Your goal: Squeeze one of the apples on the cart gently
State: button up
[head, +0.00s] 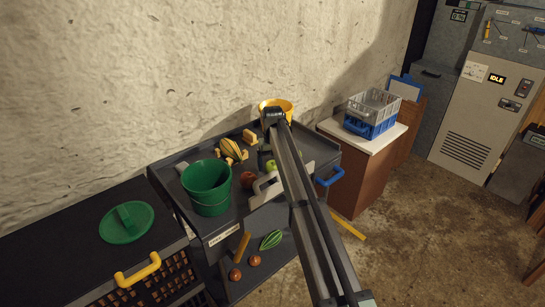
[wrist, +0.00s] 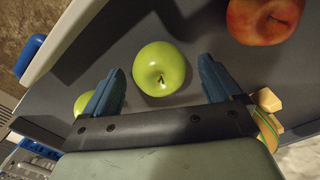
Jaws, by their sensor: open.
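My gripper (wrist: 160,65) is open and empty in the wrist view, with its blue fingers spread. A green apple (wrist: 159,69) appears between the fingers, with a gap on each side; its depth relative to the fingertips is hard to tell. A second green apple (wrist: 82,104) is partly hidden behind the left finger. A red apple (wrist: 263,18) lies at the upper right, apart from the fingers. In the head view, the red apple (head: 248,180) and a green apple (head: 271,165) sit on the dark cart (head: 222,232); my arm hides part of the cart top.
A lower shelf holds a striped green vegetable (head: 271,240) and several round items. A white-topped cabinet (head: 345,133) with a crate (head: 372,108) stands to the right.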

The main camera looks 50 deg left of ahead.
jog(key=shift+f, duration=0.3)
jog(key=c, duration=0.8)
jog(key=shift+o, duration=0.4)
jog(key=o, duration=0.7)
